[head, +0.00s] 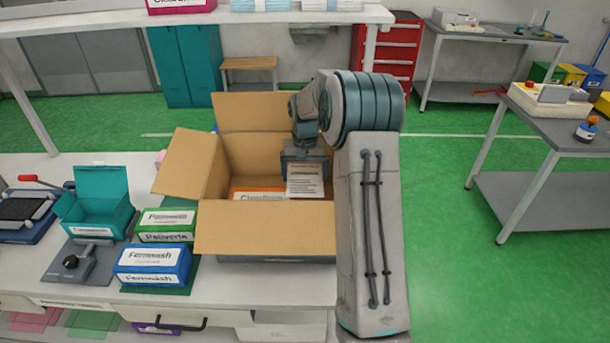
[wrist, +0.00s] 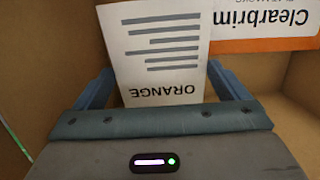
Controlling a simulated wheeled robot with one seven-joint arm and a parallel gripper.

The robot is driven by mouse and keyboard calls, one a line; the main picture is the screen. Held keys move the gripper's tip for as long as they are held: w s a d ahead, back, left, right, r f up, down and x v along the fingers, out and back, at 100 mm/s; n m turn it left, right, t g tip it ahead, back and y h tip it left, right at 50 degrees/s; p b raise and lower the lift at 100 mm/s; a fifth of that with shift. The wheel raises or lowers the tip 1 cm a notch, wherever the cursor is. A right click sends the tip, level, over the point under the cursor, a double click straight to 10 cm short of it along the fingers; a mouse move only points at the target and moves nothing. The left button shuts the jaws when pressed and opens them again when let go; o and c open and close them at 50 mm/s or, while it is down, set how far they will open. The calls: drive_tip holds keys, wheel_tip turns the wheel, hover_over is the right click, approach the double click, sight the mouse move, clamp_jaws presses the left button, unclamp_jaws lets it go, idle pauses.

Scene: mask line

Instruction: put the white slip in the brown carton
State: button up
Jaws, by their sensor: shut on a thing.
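The white slip (head: 306,182) is in my gripper, over the inside of the open brown carton (head: 264,227). In the wrist view the white slip (wrist: 160,50) shows several printed lines and the word ORANGE, upside down. My gripper (wrist: 160,95) is shut on the slip, with a blue finger at each side of it. In the head view my gripper (head: 305,165) is within the carton's opening, and my arm hides the carton's right side. An orange and white box marked Clearbrim (wrist: 262,28) lies inside the carton, beyond the slip. It also shows in the head view (head: 256,193).
The carton's flaps stand open at the left (head: 186,163), back and front. Left of it on the white bench (head: 215,280) are a blue Fernwash box (head: 152,262), a green box (head: 166,224) and an open teal box (head: 97,202). A grey table (head: 560,135) stands at the right.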

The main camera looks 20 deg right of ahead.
sight(305, 180)
drive_tip(key=shift+f, duration=0.8)
drive_tip(key=shift+f+b, duration=0.35)
drive_tip(key=shift+f, duration=0.1)
